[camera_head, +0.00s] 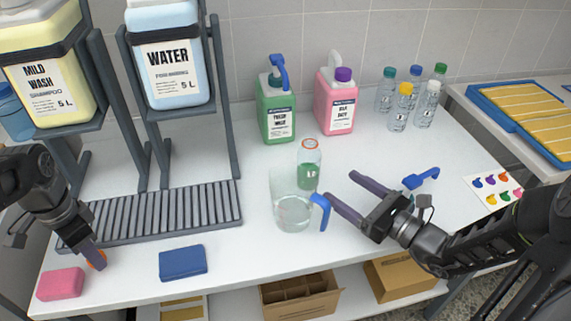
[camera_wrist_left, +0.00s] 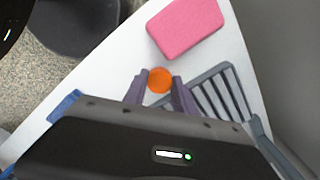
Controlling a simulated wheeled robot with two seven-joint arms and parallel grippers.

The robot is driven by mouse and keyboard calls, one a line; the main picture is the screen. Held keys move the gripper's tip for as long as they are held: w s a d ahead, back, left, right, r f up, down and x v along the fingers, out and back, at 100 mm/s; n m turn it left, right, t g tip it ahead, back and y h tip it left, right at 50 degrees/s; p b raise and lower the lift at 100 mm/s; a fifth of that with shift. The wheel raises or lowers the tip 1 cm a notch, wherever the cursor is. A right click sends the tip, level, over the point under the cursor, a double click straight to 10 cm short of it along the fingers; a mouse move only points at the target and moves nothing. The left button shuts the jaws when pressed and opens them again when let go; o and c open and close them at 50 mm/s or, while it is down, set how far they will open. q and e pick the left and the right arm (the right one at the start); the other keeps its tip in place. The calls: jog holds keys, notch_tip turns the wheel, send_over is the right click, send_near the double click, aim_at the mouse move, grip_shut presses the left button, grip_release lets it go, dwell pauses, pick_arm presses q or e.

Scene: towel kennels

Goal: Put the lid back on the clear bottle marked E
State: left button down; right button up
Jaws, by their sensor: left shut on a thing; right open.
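A clear bottle (camera_head: 309,165) with green liquid and an orange ring at its neck stands upright mid-table behind the clear jug; its small label is too small to read. My left gripper (camera_head: 92,259) is at the table's front left, fingers pointing down, shut on an orange lid (camera_head: 98,262). The lid also shows in the left wrist view (camera_wrist_left: 160,80) between the two fingertips of my left gripper (camera_wrist_left: 159,86). My right gripper (camera_head: 341,186) is open and empty, fingers pointing left, right of the bottle and jug.
A clear jug (camera_head: 294,214) with a blue handle stands in front of the bottle. A pink sponge (camera_head: 60,284), a blue sponge (camera_head: 183,263) and a grey rack (camera_head: 160,212) lie at left. Jugs (camera_head: 277,115) and several capped bottles (camera_head: 398,106) stand behind.

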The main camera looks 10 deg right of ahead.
aim_at(310, 137)
jog(key=shift+x, duration=3)
jog(key=shift+x, duration=3)
grip_shut()
notch_tip(310, 137, up, 10)
jog(key=shift+p, duration=0.7)
